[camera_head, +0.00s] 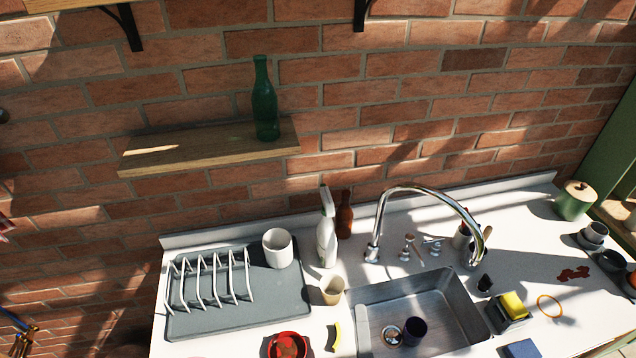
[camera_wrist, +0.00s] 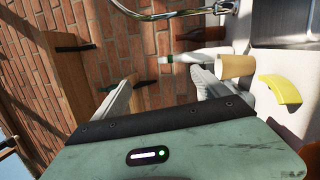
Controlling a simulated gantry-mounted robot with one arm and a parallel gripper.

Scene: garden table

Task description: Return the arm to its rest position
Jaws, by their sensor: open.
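My gripper (camera_wrist: 165,84) shows in the wrist view, its two pale fingers spread apart with nothing between them. Past the fingers are the brick wall and a white spray bottle (camera_wrist: 182,59), partly hidden by the right finger. The head view does not show my arm or gripper, so its place over the counter cannot be told there.
The white counter (camera_head: 345,268) holds a grey drying mat (camera_head: 200,322) with a rack, a white pot (camera_head: 278,248), a spray bottle (camera_head: 326,240), a tan cup (camera_head: 332,290), a sink (camera_head: 450,300) and a tall faucet (camera_head: 440,196). A wall shelf (camera_head: 205,150) bears a green bottle (camera_head: 264,100).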

